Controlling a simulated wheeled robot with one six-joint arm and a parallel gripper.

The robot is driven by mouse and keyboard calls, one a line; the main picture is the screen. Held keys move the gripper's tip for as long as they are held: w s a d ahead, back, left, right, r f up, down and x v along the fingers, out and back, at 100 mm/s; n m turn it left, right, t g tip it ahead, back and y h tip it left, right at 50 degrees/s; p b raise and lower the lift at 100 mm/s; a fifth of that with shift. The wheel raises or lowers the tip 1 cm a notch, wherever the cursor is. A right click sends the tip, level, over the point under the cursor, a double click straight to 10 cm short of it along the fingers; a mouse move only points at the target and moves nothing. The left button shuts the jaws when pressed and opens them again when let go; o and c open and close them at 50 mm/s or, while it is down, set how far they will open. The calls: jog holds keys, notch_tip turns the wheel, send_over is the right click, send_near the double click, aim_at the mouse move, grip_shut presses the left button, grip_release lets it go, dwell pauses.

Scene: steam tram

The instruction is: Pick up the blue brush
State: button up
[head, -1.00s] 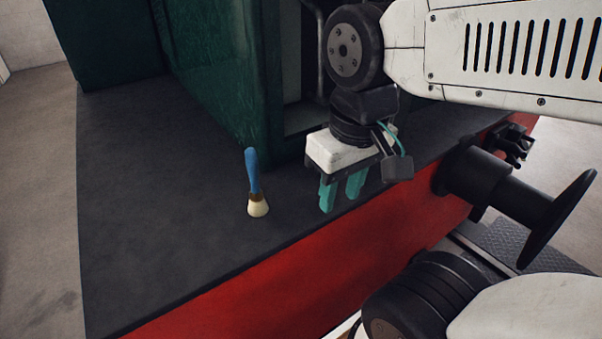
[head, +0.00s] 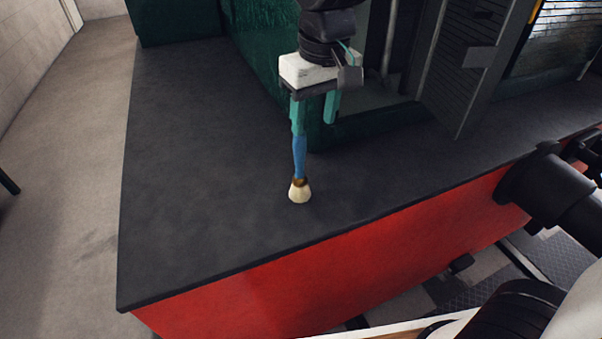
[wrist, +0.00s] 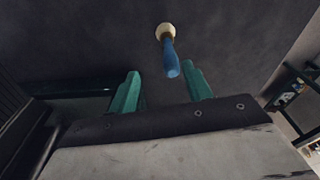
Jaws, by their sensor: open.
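The blue brush (head: 299,158) is on the dark deck near its front edge, with its pale bristles toward the edge. It seems to stand on its bristles, handle up, but I cannot tell for certain. My gripper (head: 314,122) is open and empty, pointing down. In the head view its left finger overlaps the top of the blue handle. In the wrist view the brush (wrist: 171,56) shows just beyond the gripper (wrist: 160,73), its handle end between the fingertips' lines and closer to the right finger. I see no grip on it.
The dark deck (head: 200,170) is clear to the left of the brush. A green wall (head: 260,50) and a doorway stand behind my gripper. The red side (head: 330,255) drops from the deck's front edge. A black buffer (head: 545,185) sticks out at the right.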

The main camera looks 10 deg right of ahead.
aim_at(299, 168)
jog(key=shift+w+a+f, duration=0.25)
jog(key=shift+w+a, duration=0.1)
jog(key=shift+a, duration=0.4)
jog(key=shift+w+a+f, duration=0.1)
jog(key=shift+a+f, duration=0.15)
jog(key=shift+f, duration=0.1)
jog(key=f, duration=0.7)
jog(key=shift+w+a, duration=0.2)
jog(key=shift+w, duration=0.2)
grip_shut()
